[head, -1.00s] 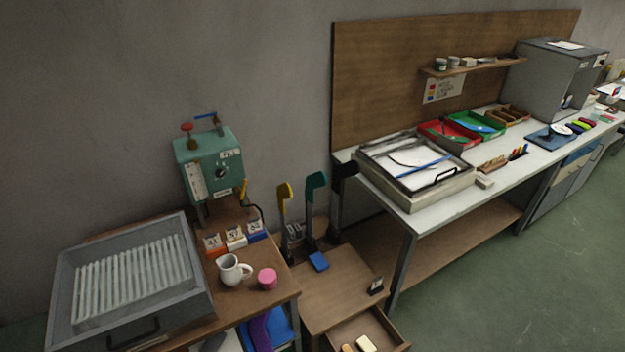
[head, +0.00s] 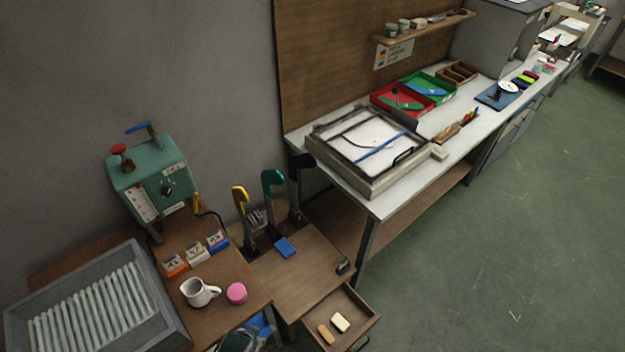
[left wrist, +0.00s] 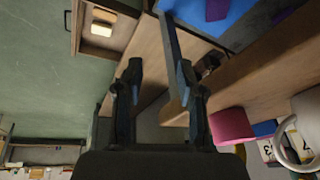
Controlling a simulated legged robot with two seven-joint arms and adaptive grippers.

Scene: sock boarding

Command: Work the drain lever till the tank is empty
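The green tank (head: 148,188) stands upright on the wooden table against the wall in the head view. It has a dial on its front, a pale strip gauge (head: 139,205) at the left, and a red-knobbed lever (head: 118,150) and a blue-handled lever (head: 138,128) on top. A small yellow lever (head: 197,204) sits low on its right side. I cannot tell the level in the gauge. My left gripper (left wrist: 160,78) shows only in the left wrist view, its fingers apart with nothing held between them. My right gripper is in neither view.
A white jug (head: 195,292), a pink pot (head: 237,293) and numbered cards (head: 195,254) stand before the tank. A ribbed grey tray (head: 175,320) lies left. Yellow (head: 239,205) and teal (head: 270,185) upright handles stand right. An open drawer (head: 366,322) juts out; floor is clear at right.

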